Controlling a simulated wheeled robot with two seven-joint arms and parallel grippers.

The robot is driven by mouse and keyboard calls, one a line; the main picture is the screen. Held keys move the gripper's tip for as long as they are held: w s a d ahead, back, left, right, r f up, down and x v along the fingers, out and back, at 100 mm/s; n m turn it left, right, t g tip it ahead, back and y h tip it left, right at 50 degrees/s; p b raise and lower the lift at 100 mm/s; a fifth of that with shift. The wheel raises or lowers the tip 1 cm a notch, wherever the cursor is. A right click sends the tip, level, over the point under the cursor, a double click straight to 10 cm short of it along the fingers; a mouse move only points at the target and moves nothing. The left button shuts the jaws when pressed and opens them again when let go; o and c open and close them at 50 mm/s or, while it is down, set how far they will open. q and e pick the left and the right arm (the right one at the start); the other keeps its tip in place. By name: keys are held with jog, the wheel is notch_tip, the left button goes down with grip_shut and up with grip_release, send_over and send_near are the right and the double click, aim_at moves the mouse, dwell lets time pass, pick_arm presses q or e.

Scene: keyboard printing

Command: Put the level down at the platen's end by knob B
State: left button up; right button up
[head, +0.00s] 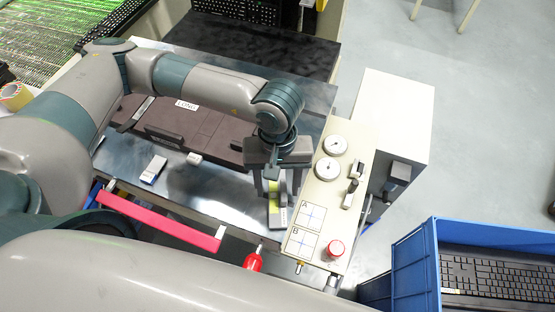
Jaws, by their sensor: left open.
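A slim yellow-green and grey piece, which looks like the level (274,206), is at the right end of the shiny metal platen (210,191), next to the control panel. My left gripper (277,188) is open and points down right over it, with the fingers at its upper part. The fingers hide part of it, and I cannot tell whether they touch it. The squares marked A (311,215) and B (302,245) are on the cream panel (325,195) just to the right. I cannot make out which part is knob B. My right gripper is not in view.
Two dials (328,169) and a red button (336,248) are on the panel. A pink bar (160,219) runs along the platen's front edge. A small white-and-blue block (153,170) lies on the platen. A blue crate (415,262) holding a keyboard stands at the lower right.

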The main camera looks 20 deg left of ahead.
aim_at(278, 191)
pick_arm(q)
notch_tip(278, 191, up, 10)
jog(key=w+b, duration=0.1)
jog(key=b, duration=0.1)
jog(key=shift+a, duration=0.2)
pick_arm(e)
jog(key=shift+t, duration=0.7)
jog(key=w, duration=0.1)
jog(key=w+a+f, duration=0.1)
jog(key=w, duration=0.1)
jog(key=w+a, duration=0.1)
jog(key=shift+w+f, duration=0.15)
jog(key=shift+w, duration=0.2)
